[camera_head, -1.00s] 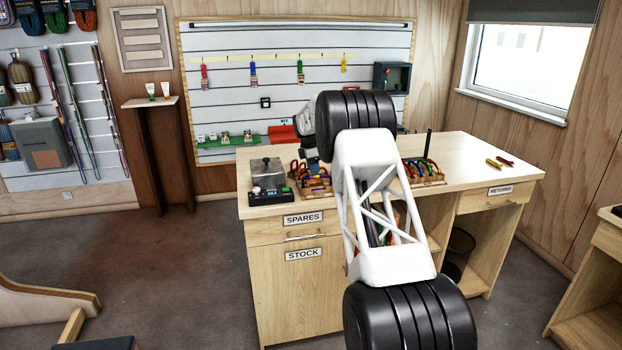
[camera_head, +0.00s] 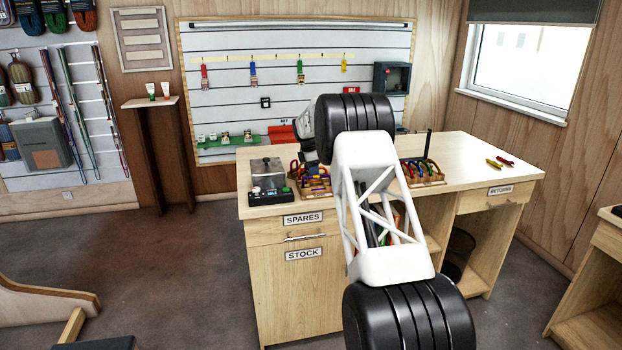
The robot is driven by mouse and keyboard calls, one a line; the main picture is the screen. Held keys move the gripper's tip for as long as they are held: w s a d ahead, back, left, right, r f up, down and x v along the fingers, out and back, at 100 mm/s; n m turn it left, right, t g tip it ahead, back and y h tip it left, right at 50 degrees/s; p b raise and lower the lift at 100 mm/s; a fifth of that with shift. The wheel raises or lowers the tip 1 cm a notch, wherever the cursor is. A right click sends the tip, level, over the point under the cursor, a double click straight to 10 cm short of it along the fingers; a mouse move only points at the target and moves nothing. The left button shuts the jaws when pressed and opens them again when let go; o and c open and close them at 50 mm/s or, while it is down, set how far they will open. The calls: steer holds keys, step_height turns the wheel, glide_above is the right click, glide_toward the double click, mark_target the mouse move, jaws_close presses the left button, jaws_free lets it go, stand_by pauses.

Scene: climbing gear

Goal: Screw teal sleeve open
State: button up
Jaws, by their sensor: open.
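My gripper (camera_head: 309,156) is open. It is at the far end of my arm, just above the left carabiner rack, and mostly hidden behind my own black joint. Its fingertips are too small to make out, and I see nothing held. The left rack (camera_head: 314,190) holds several coloured carabiners and is partly covered by my arm. A second rack (camera_head: 425,174) with several coloured carabiners stands to the right of my arm. I cannot pick out a teal sleeve in either rack.
A black device (camera_head: 270,194) with a small display sits at the bench's left end. Red and yellow items (camera_head: 497,163) lie at the right on the wooden bench (camera_head: 470,150). Tagged carabiners hang on the wall panel (camera_head: 340,100). The bench top's right part is mostly clear.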

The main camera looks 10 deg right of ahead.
steer(key=shift+w, duration=0.6)
steer(key=shift+r, duration=1.4)
stand_by(0.4)
steer(key=shift+s, duration=0.7)
steer(key=shift+f, duration=0.15)
steer(key=shift+f, duration=1.3)
steer(key=shift+w, duration=0.7)
stand_by(0.3)
